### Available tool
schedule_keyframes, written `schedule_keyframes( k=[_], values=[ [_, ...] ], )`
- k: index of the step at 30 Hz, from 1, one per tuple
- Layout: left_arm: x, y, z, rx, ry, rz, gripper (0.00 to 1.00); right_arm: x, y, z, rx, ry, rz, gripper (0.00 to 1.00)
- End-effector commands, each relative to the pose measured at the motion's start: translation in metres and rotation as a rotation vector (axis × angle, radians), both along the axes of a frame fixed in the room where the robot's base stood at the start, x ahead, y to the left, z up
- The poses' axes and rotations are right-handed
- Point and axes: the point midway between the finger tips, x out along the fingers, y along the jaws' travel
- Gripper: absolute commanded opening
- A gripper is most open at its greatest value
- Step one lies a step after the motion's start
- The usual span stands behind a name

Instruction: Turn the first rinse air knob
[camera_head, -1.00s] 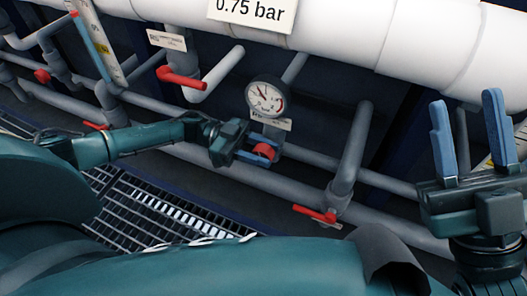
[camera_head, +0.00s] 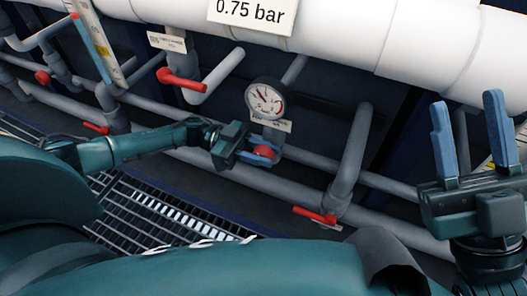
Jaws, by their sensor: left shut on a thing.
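The red air knob (camera_head: 266,152) sits just below a round pressure gauge (camera_head: 266,99) marked in bar, in the middle of the head view. My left gripper (camera_head: 262,155) reaches in from the left, its blue fingers shut around the red knob. Part of the knob is hidden by the fingers. The gauge needle points to the upper left; its figures are too small to read. My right gripper (camera_head: 468,140) is at the right edge, pointing up, with its two blue fingers apart and nothing between them.
A sign reading 0.75 bar (camera_head: 252,12) hangs on the large white pipe (camera_head: 330,30). Red lever handles show at the upper left (camera_head: 180,79) and lower right (camera_head: 314,215) of the knob. Grey pipes surround it. A metal grating (camera_head: 160,215) lies below.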

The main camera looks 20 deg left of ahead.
Motion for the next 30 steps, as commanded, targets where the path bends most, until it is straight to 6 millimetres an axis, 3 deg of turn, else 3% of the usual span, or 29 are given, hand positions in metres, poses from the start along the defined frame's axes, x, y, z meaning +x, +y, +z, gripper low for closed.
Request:
schedule_keyframes(
  k=[18, 30],
  values=[
    [0.0007, 0.0019, -0.0010, -0.425, 0.014, 0.004, 0.03, -0.0001, 0.0004, -0.0028, 0.000, 0.006, 0.001, 0.36],
    [0.0003, 0.0033, -0.0010, -0.557, 0.017, 0.002, 0.03, -0.0001, 0.0004, -0.0014, 0.000, 0.000, 0.001, 0.36]
  ],
)
